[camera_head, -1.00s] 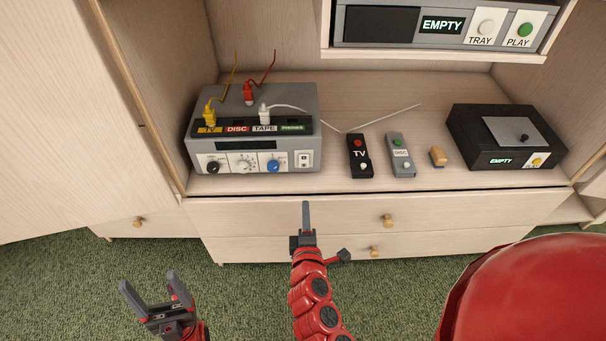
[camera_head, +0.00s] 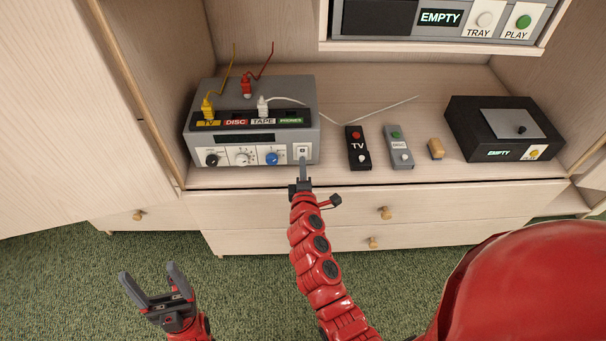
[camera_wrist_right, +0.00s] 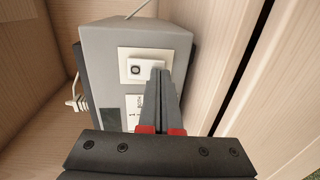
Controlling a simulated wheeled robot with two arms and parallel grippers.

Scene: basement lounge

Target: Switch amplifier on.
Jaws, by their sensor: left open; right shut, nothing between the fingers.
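The amplifier (camera_head: 300,115) is a grey box on the left of the cabinet shelf. Its front has a dark display and black, white and blue knobs. A white power switch (camera_head: 303,150) sits at the front's right end; it also shows in the right wrist view (camera_wrist_right: 136,69). My right gripper (camera_head: 304,163) is shut and empty, its fingertips at the lower edge of the switch. In the right wrist view my right gripper (camera_wrist_right: 159,72) reaches the switch plate; I cannot tell whether it touches. My left gripper (camera_head: 151,287) is open and empty, low at the left above the carpet.
Yellow, red and white plugs stand on the amplifier's top. A TV remote (camera_head: 358,158), a disc remote (camera_head: 398,158), a small tan block (camera_head: 436,148) and a black player (camera_head: 485,137) lie to the right. The cabinet door (camera_head: 60,120) stands at the left.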

